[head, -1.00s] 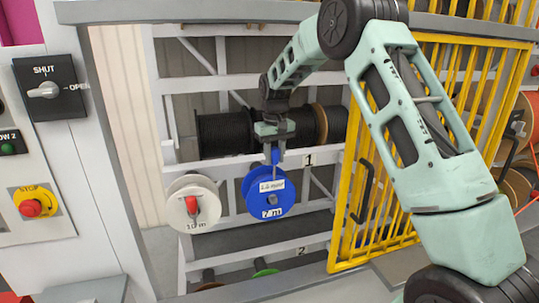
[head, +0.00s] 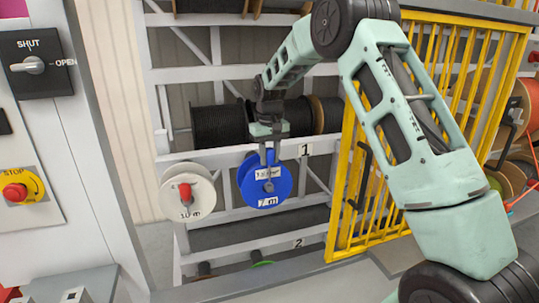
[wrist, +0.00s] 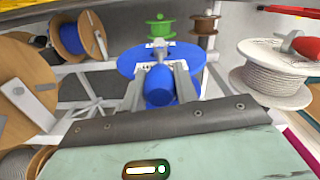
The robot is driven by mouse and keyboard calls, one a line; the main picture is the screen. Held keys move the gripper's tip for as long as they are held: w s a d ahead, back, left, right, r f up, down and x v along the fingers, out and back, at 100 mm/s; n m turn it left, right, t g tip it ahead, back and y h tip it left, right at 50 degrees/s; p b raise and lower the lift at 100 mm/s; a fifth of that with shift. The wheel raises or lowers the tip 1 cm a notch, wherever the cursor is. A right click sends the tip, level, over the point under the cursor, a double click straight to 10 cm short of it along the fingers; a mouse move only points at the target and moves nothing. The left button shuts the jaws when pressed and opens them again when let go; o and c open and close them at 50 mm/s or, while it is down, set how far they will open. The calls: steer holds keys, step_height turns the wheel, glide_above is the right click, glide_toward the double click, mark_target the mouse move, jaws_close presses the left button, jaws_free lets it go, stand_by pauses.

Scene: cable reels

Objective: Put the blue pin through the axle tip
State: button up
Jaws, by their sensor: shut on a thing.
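The blue reel (head: 282,180) hangs on the front of the rack with white labels on its face. Its grey axle tip (head: 268,186) sticks out at the middle, and it also shows in the wrist view (wrist: 158,44). My gripper (head: 267,162) is just above the axle tip, in front of the reel's upper face. In the wrist view its fingers are shut on the blue pin (wrist: 158,90), whose rounded head faces the camera. In the head view the pin is hard to tell from the reel. Whether the pin's shaft has entered the axle tip is hidden.
A white reel (head: 200,197) with a red pin (head: 185,191) on its axle hangs close at the left. A yellow gate (head: 395,150) stands at the right. Black reels (head: 218,126) sit behind, and green and brown reels lie lower.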

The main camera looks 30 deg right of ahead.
mark_target(270, 181)
steer(key=shift+f+b, duration=1.75)
steer(key=shift+f, duration=0.35)
steer(key=shift+f+b, duration=0.5)
steer(key=shift+f, duration=1.15)
steer(key=o, duration=1)
steer(key=shift+o, duration=0.2)
steer(key=shift+r, duration=0.1)
step_height(270, 181, up, 17)
steer(key=shift+r+b, duration=0.15)
steer(key=shift+b, duration=0.45)
steer(key=shift+a, duration=0.1)
